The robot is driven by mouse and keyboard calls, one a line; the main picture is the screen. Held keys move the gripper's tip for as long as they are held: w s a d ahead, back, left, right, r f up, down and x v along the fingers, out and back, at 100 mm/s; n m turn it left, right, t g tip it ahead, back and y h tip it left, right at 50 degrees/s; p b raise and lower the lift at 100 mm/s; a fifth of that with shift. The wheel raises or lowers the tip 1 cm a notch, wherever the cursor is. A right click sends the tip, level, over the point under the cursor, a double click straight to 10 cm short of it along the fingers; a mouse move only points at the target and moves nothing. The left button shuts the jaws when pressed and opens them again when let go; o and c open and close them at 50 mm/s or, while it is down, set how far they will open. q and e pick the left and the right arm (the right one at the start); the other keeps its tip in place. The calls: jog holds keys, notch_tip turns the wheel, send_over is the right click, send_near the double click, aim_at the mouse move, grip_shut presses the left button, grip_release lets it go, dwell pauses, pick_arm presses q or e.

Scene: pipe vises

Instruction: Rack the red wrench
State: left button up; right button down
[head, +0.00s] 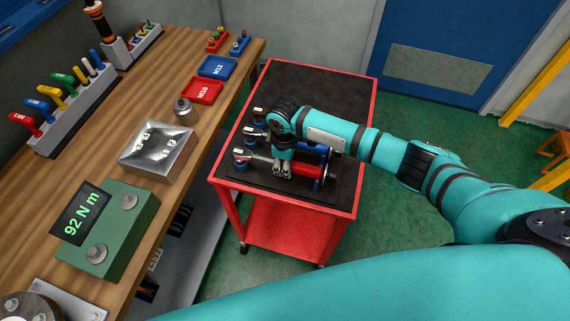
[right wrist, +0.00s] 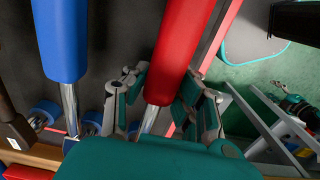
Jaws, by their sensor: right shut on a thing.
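The red wrench (head: 327,170) is over the black top of the red cart, its head to the left and its red handle to the right. My right gripper (head: 283,172) points down and is shut on it near the left end of the handle. In the right wrist view, the red wrench (right wrist: 184,45) passes between the two fingers (right wrist: 163,100). My left gripper is out of view.
The red cart (head: 345,212) stands right of the wooden bench (head: 100,180). The bench holds a green display box reading 92 N m (head: 122,228), a metal block (head: 157,150), a red M16 tray (head: 203,91) and a blue M12 tray (head: 217,67). The cart's far end is clear.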

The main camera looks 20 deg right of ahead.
jog(key=shift+s+f, duration=0.1)
jog(key=shift+f, duration=0.05)
jog(key=c, duration=1)
grip_release()
notch_tip(320, 180, up, 12)
